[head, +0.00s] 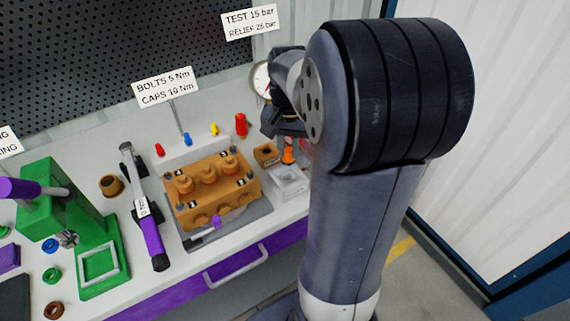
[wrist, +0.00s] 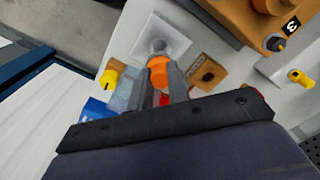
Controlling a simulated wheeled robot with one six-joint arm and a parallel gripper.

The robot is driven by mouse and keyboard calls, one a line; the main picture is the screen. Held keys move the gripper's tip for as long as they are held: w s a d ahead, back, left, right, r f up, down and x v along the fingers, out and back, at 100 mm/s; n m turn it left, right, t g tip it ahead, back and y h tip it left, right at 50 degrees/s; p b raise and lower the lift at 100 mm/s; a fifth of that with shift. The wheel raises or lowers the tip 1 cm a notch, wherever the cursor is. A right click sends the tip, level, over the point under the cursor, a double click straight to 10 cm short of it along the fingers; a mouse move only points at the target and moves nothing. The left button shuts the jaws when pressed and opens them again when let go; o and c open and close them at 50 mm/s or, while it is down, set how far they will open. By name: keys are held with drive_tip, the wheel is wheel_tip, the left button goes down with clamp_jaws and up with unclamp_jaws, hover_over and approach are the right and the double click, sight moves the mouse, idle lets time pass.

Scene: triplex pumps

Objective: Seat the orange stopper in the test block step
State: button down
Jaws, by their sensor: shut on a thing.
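My gripper (wrist: 158,82) is shut on the orange stopper (wrist: 158,70), which sticks out beyond the fingertips. In the head view the stopper (head: 289,154) shows below my gripper, upright and just above the pale grey test block (head: 291,185). In the wrist view the test block (wrist: 181,40) has a round hole, partly hidden behind the stopper's tip. The stopper's tip looks close to the hole; I cannot tell whether it touches. My wrist and arm hide part of my gripper in the head view.
A small brown block with a hole (head: 266,154) stands close beside the test block. The orange-brown pump (head: 212,186) is to its left. A red cylinder (head: 240,124) and a gauge (head: 260,80) are behind. A purple-handled wrench (head: 152,235) lies further left.

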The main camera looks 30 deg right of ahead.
sight(288, 157)
drive_tip(key=shift+f, duration=3.05)
drive_tip(key=shift+f, duration=0.15)
drive_tip(key=c, duration=1.3)
unclamp_jaws()
drive_tip(key=shift+c, duration=0.2)
wheel_tip(288, 157, up, 12)
drive_tip(key=shift+r, duration=0.2)
drive_tip(key=shift+f, duration=0.1)
